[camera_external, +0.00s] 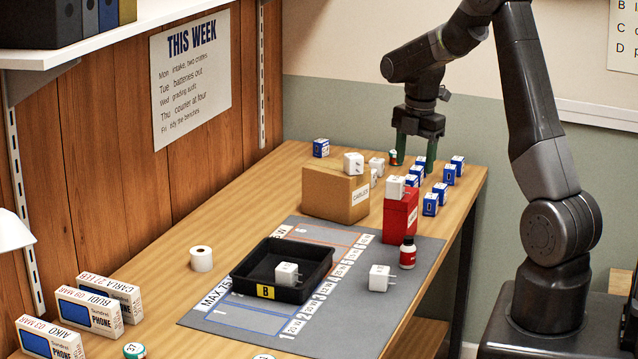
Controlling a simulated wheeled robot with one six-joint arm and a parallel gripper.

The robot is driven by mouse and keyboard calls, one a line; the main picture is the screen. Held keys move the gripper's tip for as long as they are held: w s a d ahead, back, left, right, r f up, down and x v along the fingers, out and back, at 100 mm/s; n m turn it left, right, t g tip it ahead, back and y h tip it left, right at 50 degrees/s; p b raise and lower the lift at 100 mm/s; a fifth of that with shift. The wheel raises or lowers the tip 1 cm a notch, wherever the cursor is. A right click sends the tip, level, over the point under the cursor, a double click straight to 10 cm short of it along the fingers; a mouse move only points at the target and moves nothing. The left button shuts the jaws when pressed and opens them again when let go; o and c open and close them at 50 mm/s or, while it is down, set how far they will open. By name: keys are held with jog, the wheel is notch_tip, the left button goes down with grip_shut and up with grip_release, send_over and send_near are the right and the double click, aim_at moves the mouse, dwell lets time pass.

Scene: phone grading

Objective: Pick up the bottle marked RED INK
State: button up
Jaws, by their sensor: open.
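Small blue-and-white boxes stand close below and beside the fingers; I see nothing clearly held.
A red box (398,222) and a cardboard box (322,205) carry white chargers. A black tray (240,277) marked B holds another charger. A loose charger (379,278) stands on the mat (400,308) near the bottle. Phone boxes (92,307) stand at the left.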

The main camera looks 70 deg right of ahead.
notch_tip(320, 180, down, 9)
jog(key=s+a+m+t+h+b, duration=0.1)
jog(key=s+a+m+t+b, duration=0.15)
jog(key=m+b, duration=1.05)
jog(key=m, duration=0.5)
send_near(409, 250)
jog(key=shift+t, duration=0.45)
jog(key=x, duration=0.4)
jog(key=d+x, duration=0.1)
jog(key=shift+w+f+p, duration=0.25)
jog(key=shift+w+p, duration=0.1)
jog(key=shift+p, duration=0.05)
jog(key=f, duration=0.2)
jog(key=d+f, duration=0.1)
jog(key=f, duration=0.1)
jog(key=shift+w, duration=0.15)
jog(key=shift+w+f, duration=0.25)
jog(key=shift+f, duration=0.4)
jog(key=c, duration=1.1)
